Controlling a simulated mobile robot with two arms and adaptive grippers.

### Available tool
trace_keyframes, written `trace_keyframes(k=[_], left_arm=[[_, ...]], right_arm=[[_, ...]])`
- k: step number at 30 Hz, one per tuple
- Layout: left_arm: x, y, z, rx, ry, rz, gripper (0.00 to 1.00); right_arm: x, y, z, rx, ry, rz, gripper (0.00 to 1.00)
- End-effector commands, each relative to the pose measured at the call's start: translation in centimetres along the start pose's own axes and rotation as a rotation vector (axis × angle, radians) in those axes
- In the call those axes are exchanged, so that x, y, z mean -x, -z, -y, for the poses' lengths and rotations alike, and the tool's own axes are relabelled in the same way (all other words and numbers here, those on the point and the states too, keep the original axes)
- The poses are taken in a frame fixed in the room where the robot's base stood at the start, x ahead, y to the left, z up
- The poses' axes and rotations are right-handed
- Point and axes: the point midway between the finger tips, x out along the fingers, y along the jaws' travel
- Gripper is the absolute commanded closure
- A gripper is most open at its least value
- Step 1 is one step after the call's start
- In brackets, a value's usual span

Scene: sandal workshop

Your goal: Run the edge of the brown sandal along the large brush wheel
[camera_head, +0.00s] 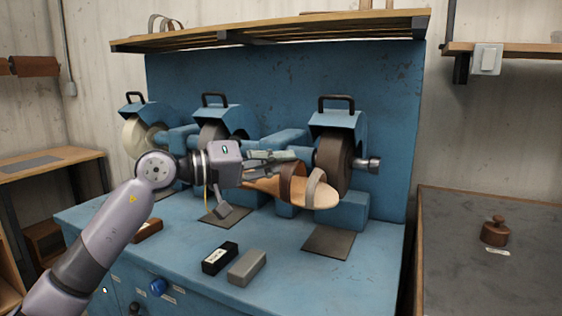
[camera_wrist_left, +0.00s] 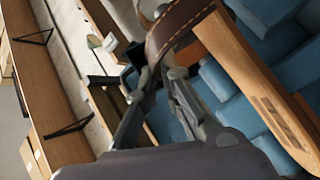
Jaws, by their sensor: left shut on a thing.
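The large dark brush wheel (camera_head: 333,150) is under a blue guard, just behind the sandal. I cannot tell whether the sandal's edge touches it. My right gripper is out of view.
A pale wheel (camera_head: 136,136) and a middle guarded wheel (camera_head: 210,134) stand to the left on the blue bench (camera_head: 190,285). A black block (camera_head: 219,258) and a grey block (camera_head: 247,266) lie in front. A dark plate (camera_head: 328,243) lies below the sandal.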

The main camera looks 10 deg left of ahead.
Motion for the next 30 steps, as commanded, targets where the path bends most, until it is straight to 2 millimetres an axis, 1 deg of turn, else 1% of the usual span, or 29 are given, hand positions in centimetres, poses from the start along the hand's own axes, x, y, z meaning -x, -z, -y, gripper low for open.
trace_keyframes(k=[14, 30], left_arm=[[-0.11, 0.2, -0.11, -0.001, -0.002, -0.002, 1.0], [-0.18, 0.26, -0.07, -0.001, -0.002, -0.002, 1.0]], right_arm=[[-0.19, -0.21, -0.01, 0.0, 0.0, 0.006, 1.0], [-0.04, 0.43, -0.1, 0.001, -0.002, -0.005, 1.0]])
